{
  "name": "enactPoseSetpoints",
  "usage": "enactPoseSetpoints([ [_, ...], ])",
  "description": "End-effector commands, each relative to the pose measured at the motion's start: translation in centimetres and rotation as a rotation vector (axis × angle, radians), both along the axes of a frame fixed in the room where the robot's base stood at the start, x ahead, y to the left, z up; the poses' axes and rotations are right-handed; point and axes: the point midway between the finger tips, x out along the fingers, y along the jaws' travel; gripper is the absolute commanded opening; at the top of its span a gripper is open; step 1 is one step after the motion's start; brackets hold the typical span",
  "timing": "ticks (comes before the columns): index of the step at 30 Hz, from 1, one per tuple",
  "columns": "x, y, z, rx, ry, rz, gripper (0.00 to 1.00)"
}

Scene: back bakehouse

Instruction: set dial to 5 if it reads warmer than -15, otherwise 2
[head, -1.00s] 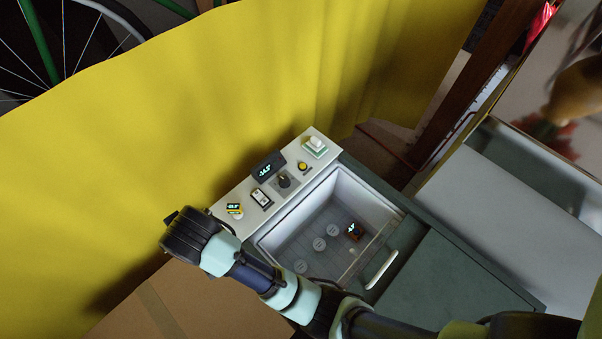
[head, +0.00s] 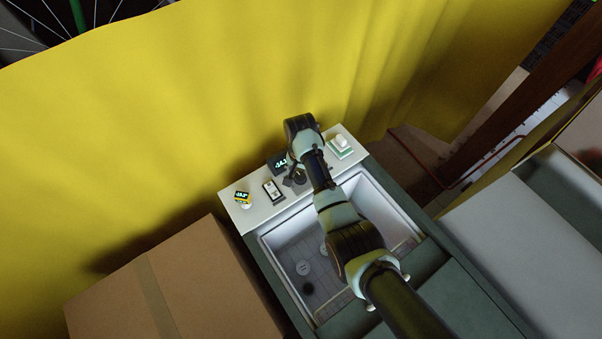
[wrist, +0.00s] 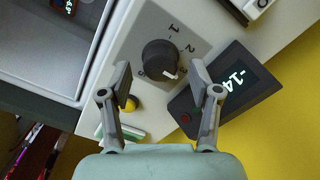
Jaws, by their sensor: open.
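The dial (wrist: 160,60) is a dark round knob on a grey plate. In the head view my gripper (head: 295,178) is over the panel.
A yellow button (wrist: 131,103) and a white-and-green block (head: 340,145) are on the panel near the dial. A small yellow readout (head: 243,197) and a black-and-white card-like item (head: 273,191) are to the left. An open white chest (head: 280,240) and a cardboard box (head: 190,285) are in front.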

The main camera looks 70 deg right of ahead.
Motion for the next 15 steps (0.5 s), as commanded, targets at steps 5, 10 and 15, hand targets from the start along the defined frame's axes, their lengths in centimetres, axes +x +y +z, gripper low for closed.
enactPoseSetpoints([
  [5, 0.02, 0.01, -0.94, -0.001, -0.001, 0.001, 0.63],
  [10, 0.03, 0.0, -0.93, -0.001, -0.001, 0.001, 0.63],
  [15, 0.03, 0.01, -0.91, -0.001, -0.001, 0.001, 0.36],
])
